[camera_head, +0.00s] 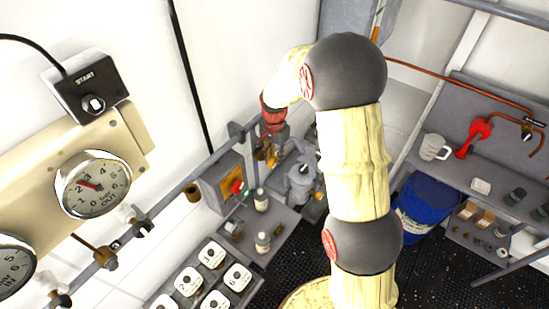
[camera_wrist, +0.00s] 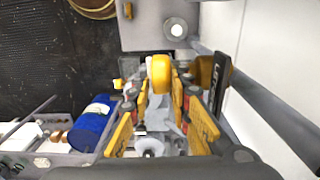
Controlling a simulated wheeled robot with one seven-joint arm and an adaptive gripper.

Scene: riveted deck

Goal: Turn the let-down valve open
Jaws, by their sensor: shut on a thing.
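The let-down valve shows in the wrist view as a rounded yellow handle (camera_wrist: 160,72) near a black label plate (camera_wrist: 220,86), whose sideways lettering is only partly readable. My gripper (camera_wrist: 163,92) has its yellow-padded fingers on either side of the handle and is shut on it. In the head view my gripper (camera_head: 270,150) is small, beside the grey pipe at the wall. My arm and wrist partly hide the valve there, and I cannot tell how far the handle is turned.
A gauge marked OUT (camera_head: 93,185) and a START box (camera_head: 90,88) are on the left wall. A blue drum (camera_head: 425,208) is at right, under a shelf holding a mug (camera_head: 433,147).

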